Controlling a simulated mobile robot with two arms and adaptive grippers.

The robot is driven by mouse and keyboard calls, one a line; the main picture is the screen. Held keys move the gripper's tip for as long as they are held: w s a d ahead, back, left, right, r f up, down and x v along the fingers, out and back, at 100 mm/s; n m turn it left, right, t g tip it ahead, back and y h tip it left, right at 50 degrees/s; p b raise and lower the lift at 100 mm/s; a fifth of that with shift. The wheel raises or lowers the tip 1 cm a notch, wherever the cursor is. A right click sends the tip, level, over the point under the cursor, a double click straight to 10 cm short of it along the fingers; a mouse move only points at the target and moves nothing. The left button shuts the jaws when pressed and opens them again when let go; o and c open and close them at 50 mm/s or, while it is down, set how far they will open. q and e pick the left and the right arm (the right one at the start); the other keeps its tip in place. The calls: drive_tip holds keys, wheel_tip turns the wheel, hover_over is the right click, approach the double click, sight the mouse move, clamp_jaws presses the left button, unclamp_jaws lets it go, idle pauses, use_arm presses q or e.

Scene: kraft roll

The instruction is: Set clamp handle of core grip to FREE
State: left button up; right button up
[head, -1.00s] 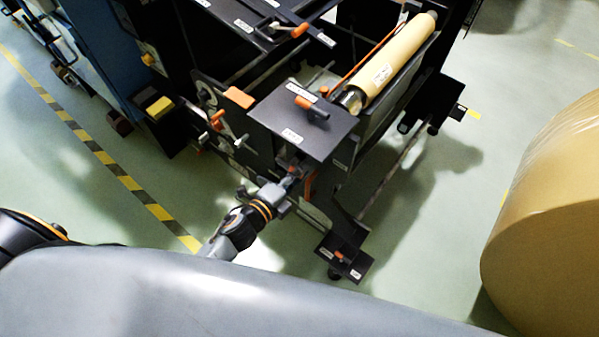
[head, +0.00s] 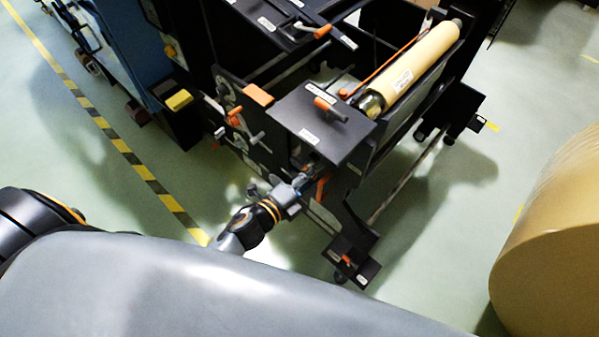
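My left gripper (head: 303,178) reaches in from the lower left, at the near side of the black machine, just below a black plate (head: 350,140). An orange lever (head: 321,188) shows right beside its fingertips; I cannot tell whether they touch. The fingers are small and partly hidden under the plate, so their opening is unclear. On the plate stands another orange-tipped handle (head: 328,108) with a label too small to read. Behind the plate a metal core end (head: 370,102) holds a brown paper roll (head: 420,60). Which handle is the core grip's clamp handle is not readable. My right gripper is out of view.
A large kraft roll (head: 560,230) stands on the floor at the right. Several orange knobs and levers (head: 235,117) sit on the machine's left side. A low black foot (head: 350,262) sticks out in front. Green floor is open left of a yellow-black stripe (head: 145,172).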

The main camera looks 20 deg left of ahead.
use_arm(q)
drive_tip(key=v, duration=1.1)
drive_tip(key=shift+s, duration=0.2)
drive_tip(key=shift+a, duration=0.1)
drive_tip(key=s+a+f+n+g+y, duration=0.25)
drive_tip(key=f+n, duration=0.25)
drive_tip(key=f, duration=0.7)
drive_tip(key=s+a+f+n+g+y, duration=0.25)
drive_tip(key=s+f+n, duration=0.2)
drive_tip(key=f, duration=0.75)
drive_tip(key=s+a+f+n+g, duration=0.1)
drive_tip(key=s+f+n+g, duration=0.3)
drive_tip(key=s+f, duration=0.4)
drive_tip(key=s+a+f+n+g+y, duration=0.1)
drive_tip(key=s+f+n+g, duration=0.3)
drive_tip(key=s+f, duration=0.5)
drive_tip(key=s+n, duration=0.2)
drive_tip(key=s, duration=0.1)
drive_tip(key=shift+s+n+g, duration=0.15)
drive_tip(key=shift+n+g, duration=0.15)
drive_tip(key=shift+n, duration=0.05)
